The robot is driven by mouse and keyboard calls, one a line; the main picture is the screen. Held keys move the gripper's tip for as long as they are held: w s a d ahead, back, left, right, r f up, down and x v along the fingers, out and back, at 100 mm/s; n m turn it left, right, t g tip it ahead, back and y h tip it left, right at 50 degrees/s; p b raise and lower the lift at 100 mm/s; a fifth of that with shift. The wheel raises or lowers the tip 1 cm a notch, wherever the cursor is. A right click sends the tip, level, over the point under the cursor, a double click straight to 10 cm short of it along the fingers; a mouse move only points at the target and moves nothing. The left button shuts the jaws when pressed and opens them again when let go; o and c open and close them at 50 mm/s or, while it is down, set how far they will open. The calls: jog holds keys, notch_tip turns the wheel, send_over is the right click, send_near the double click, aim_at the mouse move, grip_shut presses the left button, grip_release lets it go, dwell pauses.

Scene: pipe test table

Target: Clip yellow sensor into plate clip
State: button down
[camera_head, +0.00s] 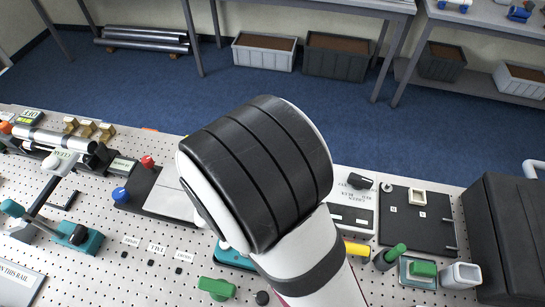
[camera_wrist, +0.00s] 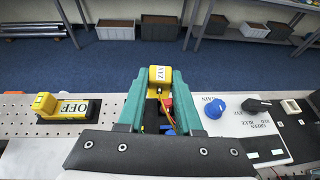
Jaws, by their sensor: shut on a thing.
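My gripper (camera_wrist: 160,76), with two teal fingers, is shut on the yellow sensor (camera_wrist: 160,73) in the wrist view. The sensor is a small yellow block with a dark-lettered white label, held between the fingertips. A thin yellow strand hangs below it between the fingers. In the head view my arm's large black and white joint hides my gripper and the sensor. I cannot surely tell which part is the plate clip. A dark plate (camera_head: 410,232) at the right carries a small cream square holder (camera_head: 417,197); they also show at the right edge of the wrist view.
A yellow switch block marked OFF (camera_wrist: 62,107) stands left of my gripper. A blue knob (camera_wrist: 215,108) and a black knob (camera_wrist: 258,104) sit on a white panel to the right. A black case (camera_head: 505,235) stands at the far right. Bare pegboard (camera_head: 120,275) shows at front left.

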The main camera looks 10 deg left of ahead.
jog(key=w+d+r+m+g+h, duration=0.1)
jog(key=w+d+r+m+h, duration=0.15)
jog(key=d+r, duration=0.65)
jog(key=w+d+r+m+g+h, duration=0.1)
jog(key=d+r+m+h, duration=0.15)
jog(key=d+r, duration=0.6)
jog(key=s+d+f+m+g+h, duration=0.7)
jog(key=s+d+f+m+g, duration=0.3)
jog(key=d+f+m+g, duration=0.45)
jog(key=s+a+f+m+g+y, duration=0.45)
jog(key=s+m+g+y, duration=0.25)
jog(key=m+g, duration=0.25)
jog(key=a+f+m+y, duration=0.2)
jog(key=a+m+y, duration=0.7)
jog(key=m+y, duration=0.25)
jog(key=w+d+r+m+t+y, duration=0.1)
jog(key=w+r+m+t+y, duration=0.1)
jog(key=w+m+t+y, duration=1)
jog(key=w+d+m+t+h, duration=0.7)
jog(key=d+m+t+h, duration=0.3)
jog(key=d+m+t, duration=0.15)
jog(key=s+d+f+m+t+h, duration=0.1)
jog(key=d+f+m+h, duration=0.1)
jog(key=d, duration=0.3)
jog(key=s+d+f+m+t+h, duration=0.1)
jog(key=d+f+m+h, duration=0.1)
jog(key=d+m+h, duration=0.2)
jog(key=shift+s+d+f+m+h, duration=0.35)
jog(key=shift+d+h, duration=0.2)
jog(key=shift+d, duration=0.3)
